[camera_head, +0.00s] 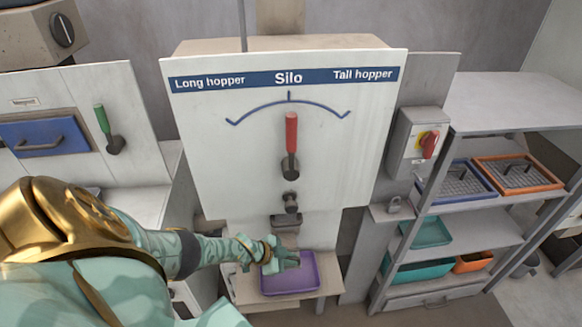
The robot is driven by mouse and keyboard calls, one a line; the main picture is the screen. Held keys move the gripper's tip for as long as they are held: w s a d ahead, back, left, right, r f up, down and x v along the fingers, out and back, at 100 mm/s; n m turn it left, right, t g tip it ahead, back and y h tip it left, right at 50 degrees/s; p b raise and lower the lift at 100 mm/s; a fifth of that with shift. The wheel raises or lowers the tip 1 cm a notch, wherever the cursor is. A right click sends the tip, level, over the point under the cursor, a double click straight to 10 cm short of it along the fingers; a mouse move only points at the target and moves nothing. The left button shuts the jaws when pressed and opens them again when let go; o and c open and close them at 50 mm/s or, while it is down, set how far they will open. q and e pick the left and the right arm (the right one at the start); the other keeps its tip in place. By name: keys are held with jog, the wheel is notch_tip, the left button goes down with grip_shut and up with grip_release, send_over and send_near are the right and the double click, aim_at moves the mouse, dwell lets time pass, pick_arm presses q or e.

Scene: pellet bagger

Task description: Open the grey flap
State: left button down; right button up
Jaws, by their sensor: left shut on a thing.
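My left gripper (288,259) is low in the middle, just below the dark grey outlet (286,222) of the silo panel. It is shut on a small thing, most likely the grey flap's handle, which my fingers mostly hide. I cannot make out how far the flap is open. A purple tray (291,287) sits on a shelf beneath the gripper. My right gripper is not in view.
The white panel (230,150) carries a red-handled lever (291,135) pointing up at "Silo". A red-and-yellow switch box (405,140) and a rack (505,125) with trays stand right. A blue drawer (45,135) and green lever (102,120) are left.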

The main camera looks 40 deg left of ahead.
pick_arm(q)
jog(key=shift+w+a+r+g+h, duration=0.15)
jog(key=shift+w+r+g+h, duration=0.05)
jog(key=shift+r+g+h, duration=0.1)
dwell(0.4)
jog(key=c, duration=1.5)
grip_release()
jog(key=shift+f, duration=0.15)
jog(key=p+v, duration=0.9)
jog(key=v, duration=0.7)
jog(key=shift+a, duration=0.1)
